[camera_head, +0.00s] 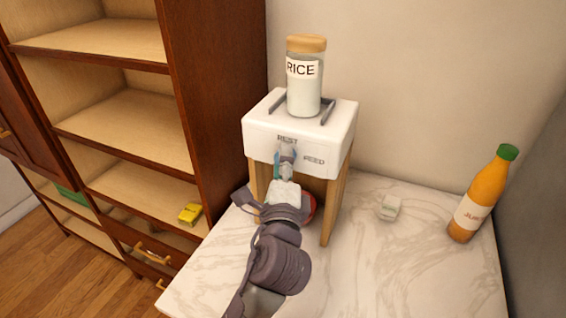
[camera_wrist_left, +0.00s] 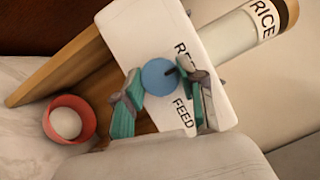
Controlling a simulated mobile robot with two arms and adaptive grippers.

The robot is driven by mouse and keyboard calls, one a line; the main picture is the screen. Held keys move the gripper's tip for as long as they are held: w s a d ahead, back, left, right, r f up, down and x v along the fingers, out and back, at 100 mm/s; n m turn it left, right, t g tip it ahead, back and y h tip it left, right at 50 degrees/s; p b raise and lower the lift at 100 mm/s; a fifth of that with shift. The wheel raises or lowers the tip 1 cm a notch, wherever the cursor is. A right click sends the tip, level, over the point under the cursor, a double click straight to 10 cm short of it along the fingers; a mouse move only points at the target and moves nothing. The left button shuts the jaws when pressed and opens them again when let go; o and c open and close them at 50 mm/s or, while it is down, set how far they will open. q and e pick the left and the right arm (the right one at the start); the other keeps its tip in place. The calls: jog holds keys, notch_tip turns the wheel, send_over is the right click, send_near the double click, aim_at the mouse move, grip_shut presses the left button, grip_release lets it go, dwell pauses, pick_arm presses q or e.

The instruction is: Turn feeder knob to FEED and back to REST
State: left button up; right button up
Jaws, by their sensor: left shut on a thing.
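The white feeder (camera_head: 300,128) stands on wooden legs on the marble counter, with a RICE jar (camera_head: 304,85) on top. Its front is printed REST and, to the right, FEED. The round blue feeder knob (camera_wrist_left: 158,77) shows in the left wrist view, with a dark pointer mark toward the REST side. My left gripper (camera_head: 286,156) is at the feeder's front and largely covers the knob in the head view. In the left wrist view its fingers (camera_wrist_left: 160,95) are on both sides of the knob, shut on it. My right gripper is out of view.
A red bowl (camera_wrist_left: 72,132) with white contents sits below the feeder. An orange juice bottle (camera_head: 478,195) and a small pale object (camera_head: 388,208) stand to the right. A wooden shelf unit (camera_head: 222,90) is at the left. The counter's (camera_head: 400,275) front right is clear.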

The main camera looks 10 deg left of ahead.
pick_arm(q)
jog(key=o, duration=1.1)
jog(key=shift+o, duration=0.2)
jog(key=v, duration=0.7)
jog(key=shift+s, duration=0.3)
jog(key=shift+f, duration=0.15)
